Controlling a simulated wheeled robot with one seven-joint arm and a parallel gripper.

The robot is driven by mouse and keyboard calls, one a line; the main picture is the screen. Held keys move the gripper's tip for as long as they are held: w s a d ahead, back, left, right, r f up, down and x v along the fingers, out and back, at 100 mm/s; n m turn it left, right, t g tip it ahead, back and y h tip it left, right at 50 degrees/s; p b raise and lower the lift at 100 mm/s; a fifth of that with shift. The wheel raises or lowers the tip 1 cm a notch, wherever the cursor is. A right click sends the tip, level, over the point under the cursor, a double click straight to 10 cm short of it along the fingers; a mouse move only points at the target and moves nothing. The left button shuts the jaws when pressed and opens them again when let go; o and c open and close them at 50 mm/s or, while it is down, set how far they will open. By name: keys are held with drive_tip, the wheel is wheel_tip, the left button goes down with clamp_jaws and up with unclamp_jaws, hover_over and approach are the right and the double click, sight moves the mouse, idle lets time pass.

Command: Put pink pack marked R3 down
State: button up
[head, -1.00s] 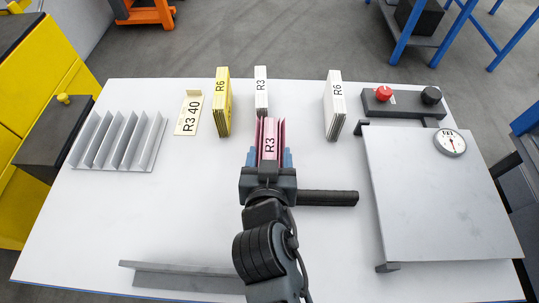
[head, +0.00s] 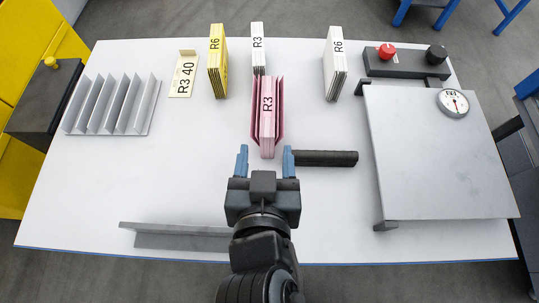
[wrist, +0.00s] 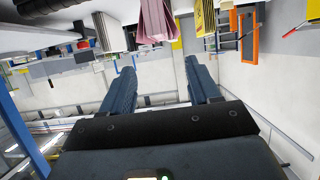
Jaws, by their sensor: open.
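The pink pack marked R3 (head: 267,118) stands upright on the white table in the head view, its label facing me. Its outer sheets splay out a little at both sides. My gripper (head: 267,162) is open and empty, just in front of the pack's near end and apart from it. In the wrist view the pink pack (wrist: 156,20) shows at the top, beyond the two spread blue fingers of my gripper (wrist: 159,75).
A white R3 pack (head: 258,50) stands close behind the pink one. Yellow R6 (head: 217,62) and white R6 (head: 336,65) packs flank it. A black bar (head: 325,158) lies right of my fingers. A grey rack (head: 110,105) is left, a scale (head: 440,160) right.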

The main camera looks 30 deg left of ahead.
drive_tip(key=shift+s+d+r, duration=0.1)
drive_tip(key=shift+s, duration=0.05)
drive_tip(key=s+d+f+m+t+h, duration=0.1)
drive_tip(key=s+d+f, duration=0.1)
drive_tip(key=d, duration=0.8)
drive_tip(key=s+d+f+m+h, duration=0.1)
drive_tip(key=s+d+f, duration=0.15)
drive_tip(key=d, duration=0.65)
drive_tip(key=s+d+r+m+t+h, duration=0.1)
drive_tip(key=s+d+r+m, duration=0.1)
drive_tip(key=s+d, duration=0.4)
drive_tip(key=d+r, duration=0.1)
drive_tip(key=d, duration=0.1)
drive_tip(key=shift+s+d+h, duration=0.15)
drive_tip(key=shift+d+h, duration=0.25)
drive_tip(key=s+d+r+m+h, duration=0.1)
drive_tip(key=s+d+r, duration=0.1)
drive_tip(key=s, duration=0.1)
drive_tip(key=s+d+r+m+t+h, duration=0.1)
drive_tip(key=s+d+r+h, duration=0.1)
drive_tip(key=s+d+r, duration=0.1)
drive_tip(key=shift+d, duration=0.2)
